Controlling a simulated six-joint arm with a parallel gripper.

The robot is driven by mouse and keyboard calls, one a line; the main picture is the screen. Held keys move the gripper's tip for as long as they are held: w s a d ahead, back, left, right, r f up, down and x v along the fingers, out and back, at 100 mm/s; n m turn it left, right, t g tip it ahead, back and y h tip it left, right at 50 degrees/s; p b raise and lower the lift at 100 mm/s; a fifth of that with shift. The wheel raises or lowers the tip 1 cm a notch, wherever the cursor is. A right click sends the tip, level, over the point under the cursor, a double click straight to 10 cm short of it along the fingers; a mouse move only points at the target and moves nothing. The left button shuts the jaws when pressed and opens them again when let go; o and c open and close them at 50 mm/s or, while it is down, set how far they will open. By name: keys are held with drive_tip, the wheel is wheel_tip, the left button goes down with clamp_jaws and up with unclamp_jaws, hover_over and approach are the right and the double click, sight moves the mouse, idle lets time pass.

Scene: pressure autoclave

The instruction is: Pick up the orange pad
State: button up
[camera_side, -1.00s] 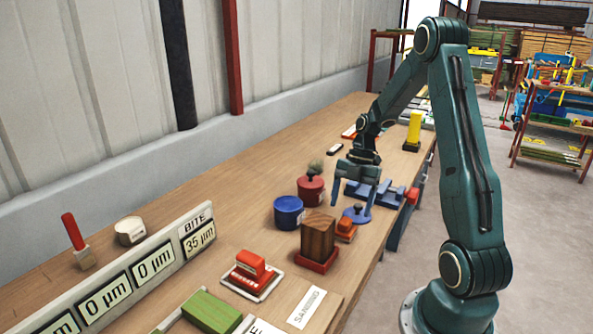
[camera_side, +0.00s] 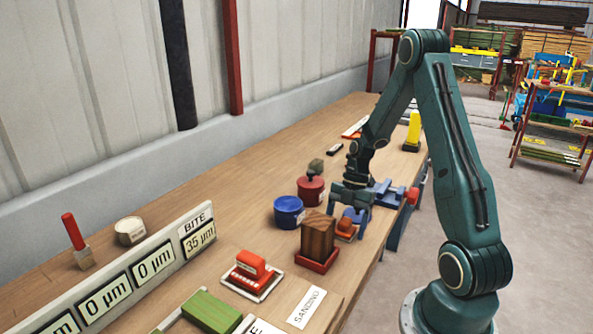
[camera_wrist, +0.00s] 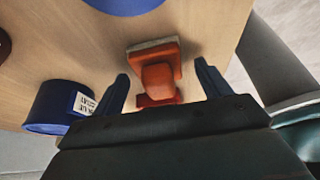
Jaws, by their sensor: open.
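The orange pad (camera_side: 345,228) is a small block with a raised grip, on the bench beside the wooden block. In the wrist view the orange pad (camera_wrist: 158,62) lies just beyond my fingertips, its grip pointing toward the space between them. My gripper (camera_side: 349,222) is low over the pad in the side view and partly hides the things behind it. In the wrist view my gripper (camera_wrist: 165,78) has its two fingers spread to either side, with nothing held between them. Whether a finger touches the pad is unclear.
A wooden block (camera_side: 318,236) on a red base stands close to the pad. A blue can (camera_side: 289,211) and a red pot (camera_side: 311,188) are to its left. A similar red-orange sander (camera_side: 250,268) sits on a white tray nearer the camera. The bench edge is close at right.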

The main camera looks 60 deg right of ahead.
sight(345, 220)
idle(0.5)
drive_tip(key=c, duration=1.1)
drive_tip(key=shift+r, duration=0.1)
wheel_tip(345, 220, up, 20)
drive_tip(key=shift+f, duration=0.2)
idle(0.3)
drive_tip(key=o, duration=0.5)
drive_tip(key=c, duration=0.4)
